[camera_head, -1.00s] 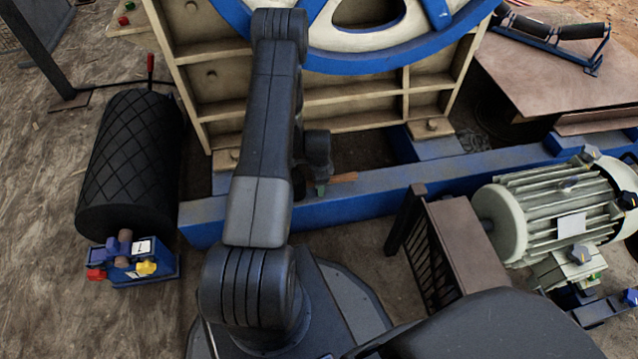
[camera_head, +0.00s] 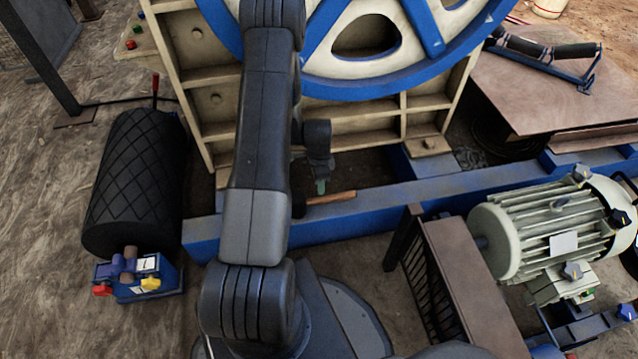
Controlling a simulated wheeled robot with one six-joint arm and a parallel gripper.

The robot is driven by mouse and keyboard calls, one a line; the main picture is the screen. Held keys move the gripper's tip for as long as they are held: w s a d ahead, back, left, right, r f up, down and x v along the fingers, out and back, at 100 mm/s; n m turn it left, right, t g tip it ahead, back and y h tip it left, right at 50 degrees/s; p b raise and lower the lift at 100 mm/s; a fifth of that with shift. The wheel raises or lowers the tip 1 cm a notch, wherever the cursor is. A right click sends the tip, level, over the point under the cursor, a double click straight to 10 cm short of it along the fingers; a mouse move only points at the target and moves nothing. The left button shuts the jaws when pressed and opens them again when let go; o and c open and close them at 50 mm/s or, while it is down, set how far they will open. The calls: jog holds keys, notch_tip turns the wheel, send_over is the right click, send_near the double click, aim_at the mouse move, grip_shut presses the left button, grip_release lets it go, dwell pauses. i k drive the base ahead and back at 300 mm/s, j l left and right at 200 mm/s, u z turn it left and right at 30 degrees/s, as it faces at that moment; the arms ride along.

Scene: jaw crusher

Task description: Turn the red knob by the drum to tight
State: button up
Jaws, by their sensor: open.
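The red knob (camera_head: 102,291) sits at the left front of a small blue block at the lower left, beside the near end of the black drum (camera_head: 135,185). The drum has a diamond-patterned surface. My gripper (camera_head: 320,184) is far to the right of the knob, over the blue beam in front of the cream frame. It points down, with a green tip showing, and is open and holds nothing that I can see. My arm hides part of the wrist.
A yellow knob (camera_head: 150,284) is on the same blue block (camera_head: 165,282), close to the red one. A wooden-handled tool (camera_head: 330,198) lies by the blue beam (camera_head: 370,205) under my gripper. A motor (camera_head: 550,225) stands at right. Bare ground lies left of the drum.

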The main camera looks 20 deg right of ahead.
aim_at(102, 290)
jog(key=u, duration=1.55)
jog(key=i+j+u, duration=0.35)
jog(key=k, duration=0.1)
